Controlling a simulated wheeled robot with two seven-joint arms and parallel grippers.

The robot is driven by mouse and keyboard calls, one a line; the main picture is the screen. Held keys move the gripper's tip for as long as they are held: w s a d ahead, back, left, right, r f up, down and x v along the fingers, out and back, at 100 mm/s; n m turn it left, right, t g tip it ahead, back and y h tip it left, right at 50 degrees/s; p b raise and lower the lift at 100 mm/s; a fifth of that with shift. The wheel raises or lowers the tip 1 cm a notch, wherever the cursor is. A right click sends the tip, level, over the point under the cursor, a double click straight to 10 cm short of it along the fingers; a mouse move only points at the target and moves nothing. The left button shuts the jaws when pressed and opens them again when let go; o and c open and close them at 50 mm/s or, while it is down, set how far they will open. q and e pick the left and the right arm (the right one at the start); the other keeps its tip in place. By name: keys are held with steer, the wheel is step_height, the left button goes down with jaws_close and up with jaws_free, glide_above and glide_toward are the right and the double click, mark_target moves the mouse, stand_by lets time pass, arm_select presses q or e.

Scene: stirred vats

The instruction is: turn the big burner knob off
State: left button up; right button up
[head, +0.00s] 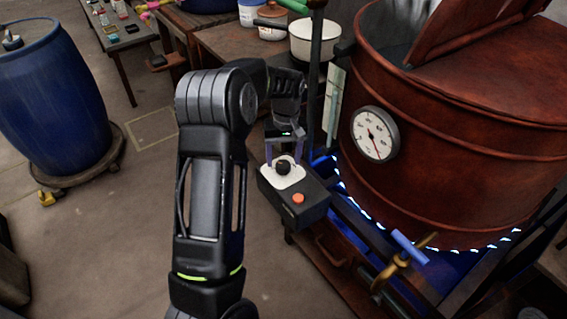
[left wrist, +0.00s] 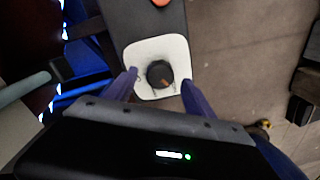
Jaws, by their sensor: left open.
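The big burner knob (head: 284,168) is a round black knob on a white plate (head: 292,178), on top of a dark control box with a red button (head: 297,198). In the left wrist view the knob (left wrist: 159,74) shows an orange mark pointing to its lower right. My left gripper (head: 283,150) is open, its fingers pointing down at the plate. In the left wrist view its fingertips (left wrist: 157,78) lie on either side of the knob, with gaps to it. I cannot tell the exact height of the fingertips above the plate. My right gripper is not in view.
A big rust-red vat (head: 450,150) with a dial gauge (head: 375,134) stands right of the box, blue flames around its base. A brass valve with a blue handle (head: 409,247) sticks out below it. A blue barrel (head: 50,95) stands left. The floor between is clear.

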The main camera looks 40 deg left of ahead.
arm_select(q)
steer(key=shift+f, duration=1.1)
jaws_close()
